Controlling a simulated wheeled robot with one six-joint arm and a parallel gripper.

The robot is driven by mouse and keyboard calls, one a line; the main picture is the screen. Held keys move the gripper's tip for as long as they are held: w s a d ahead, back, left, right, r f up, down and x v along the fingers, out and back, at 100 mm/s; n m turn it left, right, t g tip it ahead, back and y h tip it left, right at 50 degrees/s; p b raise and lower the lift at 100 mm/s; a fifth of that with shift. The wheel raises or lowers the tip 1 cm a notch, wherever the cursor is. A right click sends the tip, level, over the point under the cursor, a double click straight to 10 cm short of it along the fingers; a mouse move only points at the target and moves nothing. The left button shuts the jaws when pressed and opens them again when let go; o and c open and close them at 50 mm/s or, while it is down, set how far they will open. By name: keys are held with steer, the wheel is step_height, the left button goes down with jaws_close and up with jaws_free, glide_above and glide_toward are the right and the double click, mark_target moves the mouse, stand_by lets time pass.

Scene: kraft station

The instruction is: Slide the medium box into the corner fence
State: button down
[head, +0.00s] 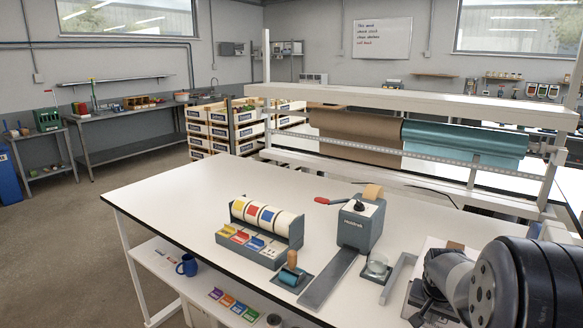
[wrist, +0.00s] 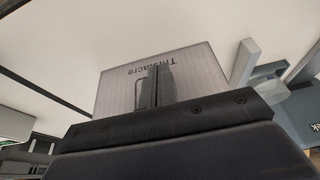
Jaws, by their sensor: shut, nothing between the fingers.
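A pale grey box (wrist: 198,72) with dark lettering fills the middle of the wrist view, its lettering upside down there. My gripper (wrist: 156,72) is shut and empty, its dark fingers overlapping the box's printed face. I cannot tell whether they touch it. A grey bar, apparently part of the corner fence (wrist: 243,62), stands close to one side of the box. In the head view, the grey fence bar (head: 397,279) lies on the table left of my gripper (head: 418,318). My arm hides most of the area behind it, and the box is not clearly visible there.
A grey tape dispenser (head: 360,224) with a long base plate stands left of the fence, with a small glass-domed item (head: 376,267) between them. The table's left end is clear. Paper rolls (head: 355,138) hang behind.

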steer(key=shift+w+a, duration=0.2)
steer(key=shift+w+a, duration=0.25)
steer(key=shift+w+a, duration=0.3)
steer(key=shift+a, duration=0.05)
stand_by(0.6)
steer(key=shift+w+a, duration=0.1)
steer(key=shift+w+a+r, duration=0.1)
steer(key=shift+w+a, duration=0.05)
steer(key=shift+r, duration=0.1)
steer(key=shift+w+a, duration=0.15)
